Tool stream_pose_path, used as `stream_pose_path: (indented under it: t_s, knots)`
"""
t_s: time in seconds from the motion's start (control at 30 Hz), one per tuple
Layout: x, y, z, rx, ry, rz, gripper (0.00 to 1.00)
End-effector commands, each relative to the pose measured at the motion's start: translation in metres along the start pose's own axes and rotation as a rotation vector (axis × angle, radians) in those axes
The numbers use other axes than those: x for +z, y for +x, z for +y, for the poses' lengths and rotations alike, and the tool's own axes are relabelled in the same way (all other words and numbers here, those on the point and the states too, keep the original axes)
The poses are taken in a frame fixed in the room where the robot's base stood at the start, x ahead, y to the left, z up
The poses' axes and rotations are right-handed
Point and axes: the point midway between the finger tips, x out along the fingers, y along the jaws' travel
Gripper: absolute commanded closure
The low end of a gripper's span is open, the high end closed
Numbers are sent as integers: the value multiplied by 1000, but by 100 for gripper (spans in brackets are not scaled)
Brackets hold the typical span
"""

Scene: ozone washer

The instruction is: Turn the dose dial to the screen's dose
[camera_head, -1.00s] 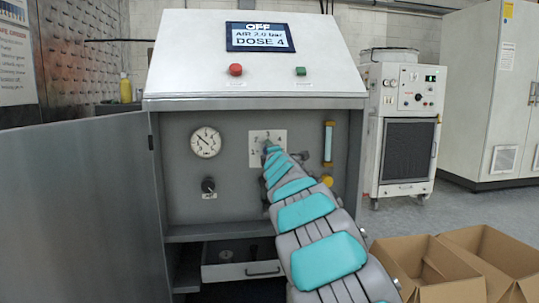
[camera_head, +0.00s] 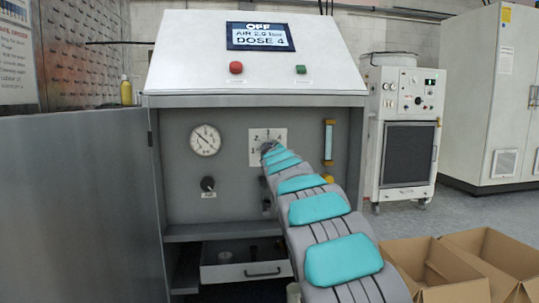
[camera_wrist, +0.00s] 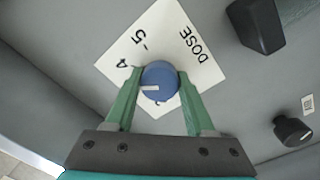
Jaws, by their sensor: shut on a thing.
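The dose dial is a blue round knob (camera_wrist: 160,76) on a white plate marked DOSE (camera_wrist: 188,50). The wrist view shows 4 and 5 on the plate; other marks are hidden by my fingers. The knob's white pointer line points left in that view, a little off the direction of the 4. My gripper (camera_wrist: 158,82) is shut on the knob, one green finger on each side. In the head view the dial plate (camera_head: 281,134) shows, with the knob hidden behind my arm. The screen (camera_head: 260,37) reads OFF, AIR 2.0 bar, DOSE 4.
Left of the dial are a pressure gauge (camera_head: 205,140) and a black knob (camera_head: 208,184). A tube gauge (camera_head: 329,140) is on the right. An open door (camera_head: 80,205) stands left. Cardboard boxes (camera_head: 455,285) stand at front right.

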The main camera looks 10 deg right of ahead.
Motion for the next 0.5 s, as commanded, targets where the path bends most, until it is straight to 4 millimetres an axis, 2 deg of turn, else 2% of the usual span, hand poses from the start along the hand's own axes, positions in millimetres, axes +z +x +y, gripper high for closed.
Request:
stream_pose_path:
  t_s: [0.2, 0.5]
  knots:
    - [4, 0, -3, -3, 137, -9, 100]
    - [4, 0, -2, -3, 234, -14, 100]
